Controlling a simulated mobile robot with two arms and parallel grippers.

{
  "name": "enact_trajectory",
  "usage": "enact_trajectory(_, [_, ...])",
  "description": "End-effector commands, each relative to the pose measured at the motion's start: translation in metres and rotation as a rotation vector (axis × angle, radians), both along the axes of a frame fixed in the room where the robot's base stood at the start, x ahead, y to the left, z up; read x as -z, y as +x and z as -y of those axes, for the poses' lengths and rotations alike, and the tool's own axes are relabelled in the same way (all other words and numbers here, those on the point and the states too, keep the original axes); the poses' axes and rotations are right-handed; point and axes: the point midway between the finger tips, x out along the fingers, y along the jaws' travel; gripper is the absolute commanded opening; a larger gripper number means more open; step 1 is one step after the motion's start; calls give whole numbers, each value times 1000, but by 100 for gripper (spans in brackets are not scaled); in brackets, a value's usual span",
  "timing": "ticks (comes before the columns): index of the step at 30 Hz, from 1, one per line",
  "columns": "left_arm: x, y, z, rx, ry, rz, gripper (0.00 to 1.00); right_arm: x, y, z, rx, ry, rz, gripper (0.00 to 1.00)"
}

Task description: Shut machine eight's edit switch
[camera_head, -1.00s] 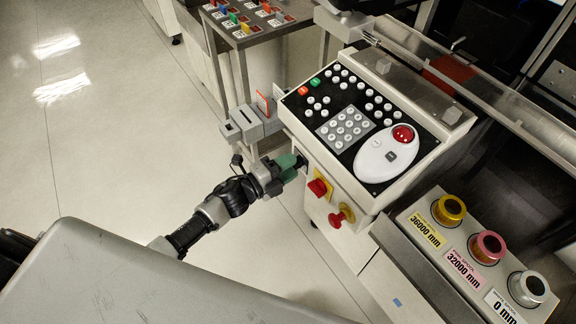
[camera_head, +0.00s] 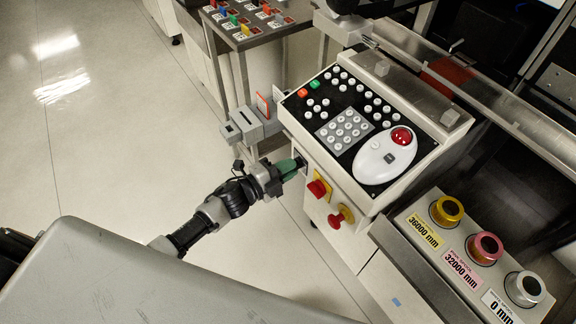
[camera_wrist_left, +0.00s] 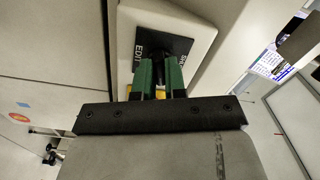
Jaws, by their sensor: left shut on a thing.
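The edit switch plate (camera_wrist_left: 171,46) is black with white lettering that reads "EDIT", set on a pale raised block on the machine's front. My left gripper (camera_wrist_left: 159,76) has green fingers that are shut on the switch's key, of which a small yellow part (camera_wrist_left: 161,93) shows between them. The fingers hide most of the key and part of the lettering. In the head view my left gripper (camera_head: 295,165) reaches the machine's front panel, left of the red knobs. My right gripper is not in view.
A red knob on yellow (camera_head: 318,188) and a red button (camera_head: 341,217) sit close right of my left gripper. The sloped keypad panel (camera_head: 345,150) is above it. Three spools (camera_head: 485,248) stand at lower right. Floor at left is clear.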

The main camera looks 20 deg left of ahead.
Motion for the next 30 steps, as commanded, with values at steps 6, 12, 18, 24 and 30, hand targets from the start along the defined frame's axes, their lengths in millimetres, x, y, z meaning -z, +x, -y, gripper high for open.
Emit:
enact_trajectory(6, [-2, 0, 0, 0, -146, -117, 0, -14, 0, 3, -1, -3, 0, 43])
enact_trajectory(12, [-2, 0, 0, 0, -295, -234, 0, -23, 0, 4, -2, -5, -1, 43])
enact_trajectory(18, [-1, 0, -1, -2, -446, -352, 0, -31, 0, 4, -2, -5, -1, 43])
enact_trajectory(24, [-1, 0, -1, -1, -595, -468, 0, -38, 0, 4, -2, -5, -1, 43])
enact_trajectory(30, [0, 0, 0, 0, -738, -579, 0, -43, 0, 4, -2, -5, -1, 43])
